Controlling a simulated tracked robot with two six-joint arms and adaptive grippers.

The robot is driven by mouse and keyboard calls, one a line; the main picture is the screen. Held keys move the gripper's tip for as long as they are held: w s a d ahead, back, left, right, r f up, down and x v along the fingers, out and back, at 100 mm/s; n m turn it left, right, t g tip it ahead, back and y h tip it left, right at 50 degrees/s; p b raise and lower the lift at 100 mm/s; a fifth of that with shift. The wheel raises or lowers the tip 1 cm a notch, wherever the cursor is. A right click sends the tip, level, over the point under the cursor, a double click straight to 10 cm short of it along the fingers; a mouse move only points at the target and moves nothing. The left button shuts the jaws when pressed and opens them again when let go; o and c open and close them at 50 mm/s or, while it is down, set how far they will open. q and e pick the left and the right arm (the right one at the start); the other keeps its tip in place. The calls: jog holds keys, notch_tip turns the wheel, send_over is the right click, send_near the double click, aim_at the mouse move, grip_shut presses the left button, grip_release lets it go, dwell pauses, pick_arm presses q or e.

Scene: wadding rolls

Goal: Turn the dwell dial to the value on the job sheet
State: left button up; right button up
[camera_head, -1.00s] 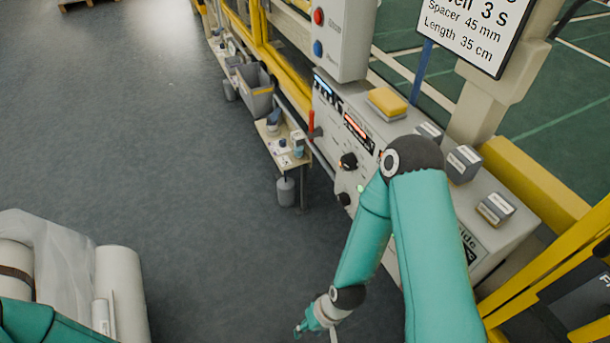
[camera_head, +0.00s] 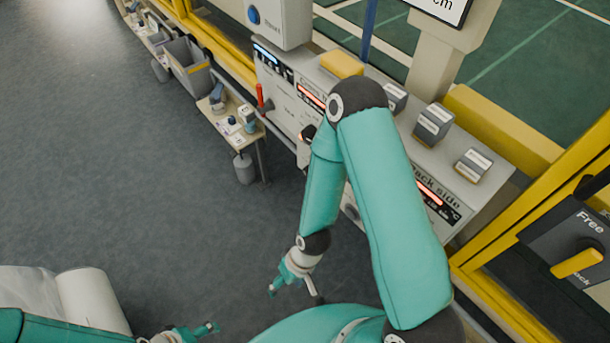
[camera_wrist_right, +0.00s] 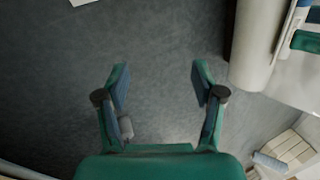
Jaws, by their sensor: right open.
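The job sheet is a white sign (camera_head: 440,8) at the top of the head view, cut off so only "cm" can be read. The control panel (camera_head: 283,98) on the beige machine carries dark dials. One dark dial (camera_head: 306,134) shows partly beside my right forearm; which dial is dwell cannot be read. My right gripper (camera_head: 294,292) hangs over the floor in front of the machine, apart from the panel. In the wrist view it (camera_wrist_right: 160,80) is open and empty. My left gripper (camera_head: 195,332) shows partly at the bottom edge; its jaw state is unclear.
A red lever (camera_head: 260,96) sticks out at the panel's left. Boxes (camera_head: 434,122) and a yellow block (camera_head: 341,64) lie on the machine top. A small table (camera_head: 247,136) stands left of it. A white roll (camera_head: 92,302) lies at lower left. The floor between is free.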

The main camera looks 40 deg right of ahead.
notch_tip(320, 180, down, 2)
jog(key=s+a+n+g+b, duration=0.1)
jog(key=a+n+g, duration=0.1)
jog(key=n, duration=0.1)
jog(key=n+t+h+b, duration=0.3)
jog(key=n+h+b, duration=0.3)
jog(key=n+h, duration=1.35)
send_near(306, 176)
jog(key=d+f+h+b, duration=0.1)
jog(key=d+b, duration=0.2)
jog(key=b, duration=0.2)
jog(key=d+m+b, duration=0.1)
jog(key=d+b, duration=0.2)
jog(key=b, duration=0.3)
jog(key=w+d+f+m+h+b, duration=0.1)
jog(key=d+b, duration=0.2)
jog(key=b, duration=0.2)
jog(key=shift+d+f+h, duration=0.25)
jog(key=shift+f+h, duration=0.05)
jog(key=shift+h, duration=0.05)
